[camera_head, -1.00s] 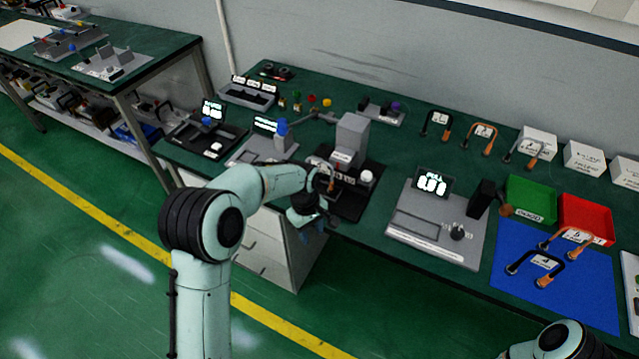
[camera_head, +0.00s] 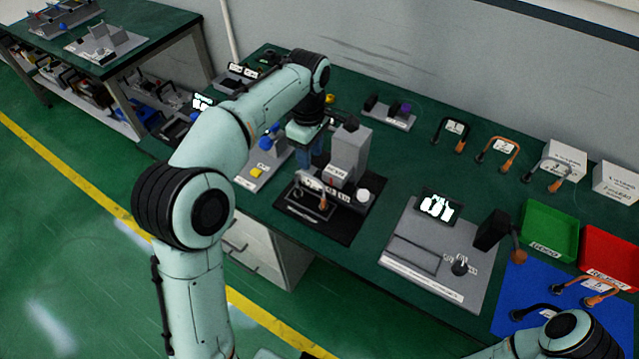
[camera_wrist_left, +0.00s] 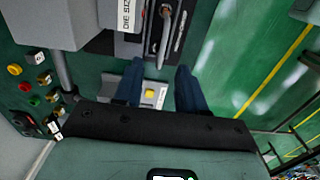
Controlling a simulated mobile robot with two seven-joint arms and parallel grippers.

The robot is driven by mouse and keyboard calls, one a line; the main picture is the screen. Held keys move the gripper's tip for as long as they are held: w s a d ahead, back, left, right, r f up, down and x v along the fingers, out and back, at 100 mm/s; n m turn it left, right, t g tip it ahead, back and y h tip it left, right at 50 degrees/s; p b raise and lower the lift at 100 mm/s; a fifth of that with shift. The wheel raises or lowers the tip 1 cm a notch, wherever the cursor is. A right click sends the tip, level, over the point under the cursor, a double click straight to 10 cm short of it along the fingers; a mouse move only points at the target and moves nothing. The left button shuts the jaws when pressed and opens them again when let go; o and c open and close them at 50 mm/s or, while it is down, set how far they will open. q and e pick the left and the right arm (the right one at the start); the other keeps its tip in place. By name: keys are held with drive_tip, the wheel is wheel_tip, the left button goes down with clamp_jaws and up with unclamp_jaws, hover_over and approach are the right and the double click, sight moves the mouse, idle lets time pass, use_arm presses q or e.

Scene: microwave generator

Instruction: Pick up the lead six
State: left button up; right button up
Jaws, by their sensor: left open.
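My left gripper (camera_head: 311,157) is open and empty, with blue fingers pointing down beside the grey press (camera_head: 350,150). In the left wrist view its fingers (camera_wrist_left: 157,88) are apart, with a yellow button on a grey base visible between them. A thin grey piece with a copper-coloured end (camera_head: 323,201) lies at the press front; it also shows in the left wrist view (camera_wrist_left: 165,32), beyond the fingertips. Bent leads with labels lie on the blue mat (camera_head: 513,290) and along the back of the bench. I cannot read which is number six. My right gripper is out of view.
A grey tester (camera_head: 425,225) with a lit display stands right of the press. A green tray (camera_head: 549,228) and red tray (camera_head: 610,253) are further right. White boxes (camera_head: 563,160) line the back. My right arm covers part of the mat.

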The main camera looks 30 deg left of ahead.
sight(309, 177)
use_arm(q)
drive_tip(key=f, duration=0.2)
drive_tip(key=f+b, duration=0.1)
drive_tip(key=f, duration=0.5)
drive_tip(key=shift+s, duration=0.4)
drive_tip(key=f, duration=0.5)
drive_tip(key=shift+w+a+b, duration=0.15)
drive_tip(key=shift+w+b, duration=0.05)
drive_tip(key=shift+b, duration=0.15)
clamp_jaws()
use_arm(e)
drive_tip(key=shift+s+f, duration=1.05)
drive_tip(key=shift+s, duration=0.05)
